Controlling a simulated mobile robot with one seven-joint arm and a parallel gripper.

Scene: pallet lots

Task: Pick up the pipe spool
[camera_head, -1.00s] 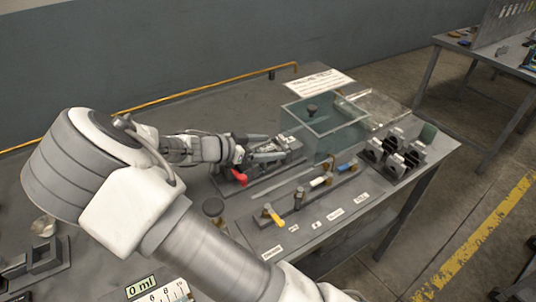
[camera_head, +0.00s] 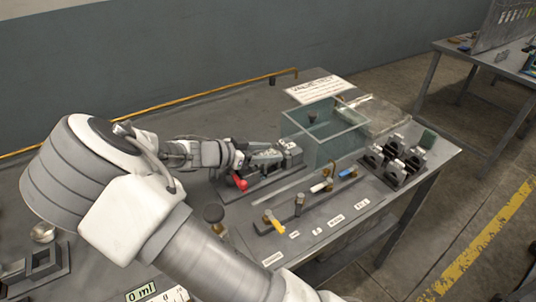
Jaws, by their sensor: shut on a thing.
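The pipe spool (camera_head: 266,158) looks like a short grey-green piece lying in a dark clamp fixture (camera_head: 290,152) on the bench. A red handle (camera_head: 239,181) sits at the fixture's near left side. My gripper (camera_head: 247,157) reaches in from the left, low over the fixture, and is shut on the near end of the spool. The fingertips are small and partly hidden by my wrist and the fixture. I cannot tell whether the spool is clear of the fixture.
A clear open tank (camera_head: 325,133) stands just right of the fixture. In front is a rail with yellow (camera_head: 275,222), white and blue-handled valves. Several dark clamp blocks (camera_head: 396,160) stand at the right. A white sign (camera_head: 313,89) lies behind the tank. A yellow pipe (camera_head: 190,99) runs along the back edge.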

